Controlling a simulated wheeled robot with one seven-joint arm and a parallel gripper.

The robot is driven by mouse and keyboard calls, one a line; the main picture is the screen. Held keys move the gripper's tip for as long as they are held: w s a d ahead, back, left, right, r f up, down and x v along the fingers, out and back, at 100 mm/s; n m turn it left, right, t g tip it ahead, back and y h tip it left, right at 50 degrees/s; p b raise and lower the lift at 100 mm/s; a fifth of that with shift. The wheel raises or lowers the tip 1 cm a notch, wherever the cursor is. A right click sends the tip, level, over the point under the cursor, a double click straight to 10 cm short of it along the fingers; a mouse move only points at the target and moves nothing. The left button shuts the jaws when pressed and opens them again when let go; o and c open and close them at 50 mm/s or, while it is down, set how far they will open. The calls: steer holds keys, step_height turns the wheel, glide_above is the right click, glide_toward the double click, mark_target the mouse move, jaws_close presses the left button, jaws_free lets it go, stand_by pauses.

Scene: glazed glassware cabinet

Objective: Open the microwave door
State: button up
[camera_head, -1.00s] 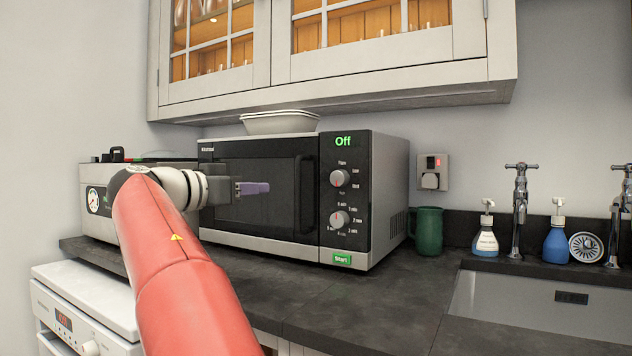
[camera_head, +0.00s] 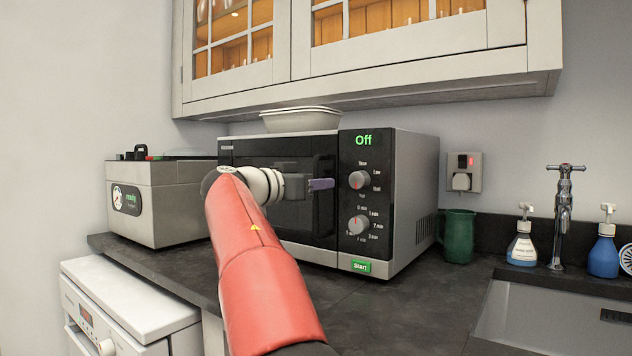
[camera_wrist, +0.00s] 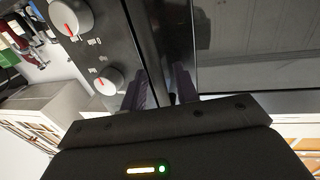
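The microwave (camera_head: 400,220) stands on the counter, its display reading "Off". Its dark door (camera_head: 295,220) is closed, with an upright black handle (camera_head: 327,213) at the door's right edge. My gripper (camera_head: 321,184) is in front of the handle, at its upper half. In the wrist view, my gripper (camera_wrist: 160,90) has its two purple-grey fingers apart, one on each side of the dark handle (camera_wrist: 150,40). I cannot tell whether either finger touches it. The two dials show at the upper left of the wrist view.
A pale bowl stack (camera_head: 300,120) sits on the microwave, under the wall cabinet (camera_head: 420,65). A grey box appliance (camera_head: 175,205) stands at left. A green mug (camera_head: 458,237) is right of the microwave, then soap bottles and the sink (camera_head: 560,312). The counter in front is clear.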

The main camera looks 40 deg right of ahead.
steer(key=shift+c, duration=0.4)
jaws_close()
steer(key=shift+a, duration=0.1)
